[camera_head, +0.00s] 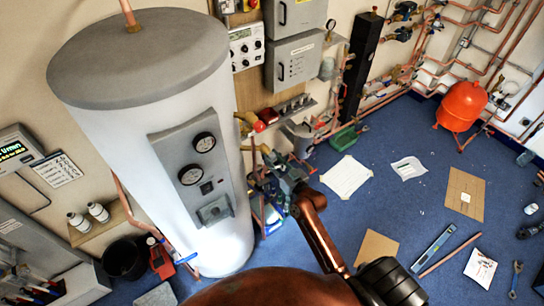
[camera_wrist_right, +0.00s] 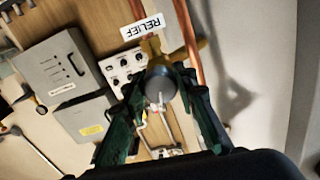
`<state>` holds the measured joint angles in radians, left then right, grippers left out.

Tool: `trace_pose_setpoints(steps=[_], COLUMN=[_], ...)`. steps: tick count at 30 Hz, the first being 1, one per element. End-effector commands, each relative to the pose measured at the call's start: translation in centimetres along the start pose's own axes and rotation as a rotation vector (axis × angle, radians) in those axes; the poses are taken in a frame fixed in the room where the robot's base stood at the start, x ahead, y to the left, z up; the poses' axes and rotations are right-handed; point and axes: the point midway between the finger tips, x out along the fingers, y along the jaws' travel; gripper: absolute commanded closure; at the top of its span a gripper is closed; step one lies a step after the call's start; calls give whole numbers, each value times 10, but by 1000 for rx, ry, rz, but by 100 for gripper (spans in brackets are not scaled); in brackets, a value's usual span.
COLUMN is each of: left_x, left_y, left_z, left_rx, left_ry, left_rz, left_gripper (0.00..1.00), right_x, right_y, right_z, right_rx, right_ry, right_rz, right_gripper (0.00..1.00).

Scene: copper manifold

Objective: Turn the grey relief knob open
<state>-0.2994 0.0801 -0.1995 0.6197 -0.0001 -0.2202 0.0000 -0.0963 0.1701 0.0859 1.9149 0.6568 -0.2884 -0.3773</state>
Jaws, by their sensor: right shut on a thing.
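The grey relief knob (camera_wrist_right: 161,84) is a dark round cap on a brass valve (camera_wrist_right: 183,50) in the right wrist view. A white tag reading RELIEF (camera_wrist_right: 144,28) hangs by it. My right gripper (camera_head: 262,162) is beside the right side of the white cylinder in the head view. In the right wrist view its two green-dark fingers reach to either side of the knob, and it is shut on the knob. The knob is hidden or too small to make out in the head view. My left gripper is in neither view.
The large white cylinder (camera_head: 160,120), with two gauges on a grey panel, stands close left of my right gripper. Copper pipes (camera_wrist_right: 186,30) run next to the valve. Grey wall boxes (camera_head: 294,58) are behind. Papers and tools lie on the blue floor (camera_head: 400,210).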

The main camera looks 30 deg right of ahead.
Motion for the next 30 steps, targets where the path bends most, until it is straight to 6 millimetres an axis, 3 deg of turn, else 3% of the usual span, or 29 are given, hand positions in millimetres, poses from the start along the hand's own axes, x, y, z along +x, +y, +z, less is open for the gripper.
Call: trace_pose_setpoints(steps=[18,30], left_x=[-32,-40], left_y=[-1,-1], left_z=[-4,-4], left_rx=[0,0], left_ry=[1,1], left_rz=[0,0], left_gripper=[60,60], right_x=[0,0], right_y=[0,0], right_z=[-2,-1], right_rx=[556,753], right_ry=[1,1], right_rz=[0,0], right_gripper=[98,98])
